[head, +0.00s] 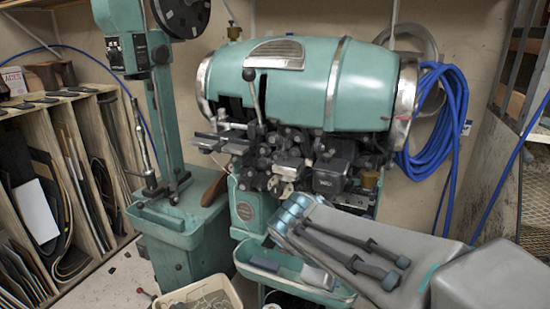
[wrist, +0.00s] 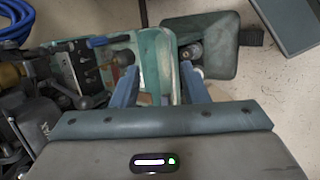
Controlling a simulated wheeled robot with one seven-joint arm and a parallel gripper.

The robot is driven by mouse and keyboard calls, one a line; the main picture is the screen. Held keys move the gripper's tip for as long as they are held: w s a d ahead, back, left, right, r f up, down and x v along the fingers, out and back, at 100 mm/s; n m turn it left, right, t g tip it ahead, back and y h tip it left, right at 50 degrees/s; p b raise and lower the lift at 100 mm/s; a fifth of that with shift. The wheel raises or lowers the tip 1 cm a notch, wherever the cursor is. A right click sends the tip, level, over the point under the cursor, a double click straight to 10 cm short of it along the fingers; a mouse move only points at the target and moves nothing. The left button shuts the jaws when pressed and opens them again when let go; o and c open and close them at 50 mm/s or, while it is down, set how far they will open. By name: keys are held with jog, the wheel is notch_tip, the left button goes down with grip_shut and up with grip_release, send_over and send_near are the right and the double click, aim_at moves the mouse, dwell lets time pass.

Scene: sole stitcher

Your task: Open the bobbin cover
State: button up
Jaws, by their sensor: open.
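The teal sole stitcher (head: 375,88) stands against the back wall, with a large barrel-shaped housing over a dark cluster of mechanism (head: 285,158). I cannot tell for certain which part is the bobbin cover. My grey arm reaches in from the lower right of the head view, in front of the machine's lower part. In the wrist view my gripper (wrist: 160,70) has its two blue-grey fingers spread apart with nothing held between them. The fingers point over a teal tray (wrist: 150,48); the machine's metal mechanism (wrist: 85,68) is to their left. Whether they touch anything is unclear.
A teal column stand (head: 158,100) with a tray is left of the machine. A wooden rack (head: 75,120) holds sheets at the far left. A blue hose coil (head: 437,115) hangs at right. A white bin (head: 200,290) stands low in front. Open floor shows right in the wrist view.

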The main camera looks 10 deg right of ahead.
jog(key=w+r+n+t+h+b, duration=0.1)
jog(key=w+r+n+t+h, duration=0.1)
jog(key=w+n, duration=0.3)
jog(key=n+t+h+b, duration=0.2)
jog(key=n+t+b, duration=0.2)
jog(key=n+t, duration=0.75)
send_near(284, 156)
jog(key=w+d, duration=0.2)
jog(key=w, duration=0.1)
jog(key=w+d+r+n+g+p, duration=0.1)
jog(key=w+d, duration=0.1)
jog(key=w, duration=0.2)
jog(key=w+d+n+g+p, duration=0.1)
jog(key=w+d, duration=0.1)
jog(key=w, duration=0.2)
jog(key=shift+d+r+n, duration=0.2)
jog(key=shift+r+n, duration=0.05)
grip_shut()
